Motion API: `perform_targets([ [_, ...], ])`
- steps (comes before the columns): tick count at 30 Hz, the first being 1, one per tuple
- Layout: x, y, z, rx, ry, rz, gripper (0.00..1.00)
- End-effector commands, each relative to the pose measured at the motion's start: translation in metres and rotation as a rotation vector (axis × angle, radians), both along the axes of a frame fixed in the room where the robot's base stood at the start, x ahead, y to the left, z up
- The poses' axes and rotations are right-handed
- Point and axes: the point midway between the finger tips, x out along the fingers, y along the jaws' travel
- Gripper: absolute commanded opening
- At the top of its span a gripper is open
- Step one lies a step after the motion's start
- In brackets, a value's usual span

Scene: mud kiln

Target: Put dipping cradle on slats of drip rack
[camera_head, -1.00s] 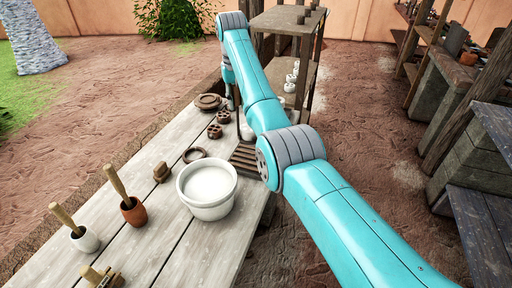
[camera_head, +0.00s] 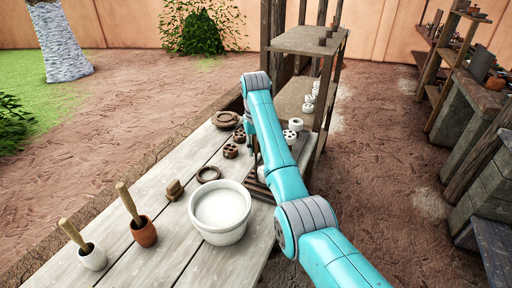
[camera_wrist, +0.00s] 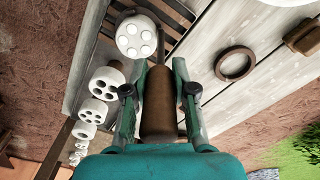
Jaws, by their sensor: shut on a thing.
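In the wrist view my gripper (camera_wrist: 160,75) is shut on the brown handle of the dipping cradle (camera_wrist: 159,112). A thin dark rod runs from the handle toward a white round piece with several holes (camera_wrist: 137,37), close to the rack; I cannot tell whether the piece sits in the cradle. The drip rack, with dark parallel slats (camera_wrist: 178,14), lies past the cradle in the wrist view. In the head view its slats (camera_head: 258,188) show beside the white bucket, partly covered by my arm. My gripper and the cradle are mostly hidden behind my arm there. Contact with the slats cannot be seen.
A white bucket of pale liquid (camera_head: 222,211) stands left of the rack. A dark ring (camera_head: 208,174), a small brown block (camera_head: 174,190) and two pots with wooden handles (camera_head: 143,230) are on the plank table (camera_head: 165,255). A shelf (camera_head: 300,42) behind holds white perforated pieces.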

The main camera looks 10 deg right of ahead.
Motion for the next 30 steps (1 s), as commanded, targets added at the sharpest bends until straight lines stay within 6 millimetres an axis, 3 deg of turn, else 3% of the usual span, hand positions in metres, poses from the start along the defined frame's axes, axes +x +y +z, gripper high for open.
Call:
perform_targets([
  [8, 0.001, 0.0, -0.001, 0.0, -0.002, 0.0, 0.0],
  [9, 0.0, 0.0, -0.002, 0.0, 0.0, 0.0, 0.31],
  [12, 0.0, 0.0, -0.002, 0.0, 0.0, 0.0, 0.51],
  [23, 0.0, 0.0, 0.002, 0.0, -0.001, 0.0, 0.51],
  [30, 0.012, -0.001, 0.031, 0.0, -0.002, -0.001, 0.51],
])
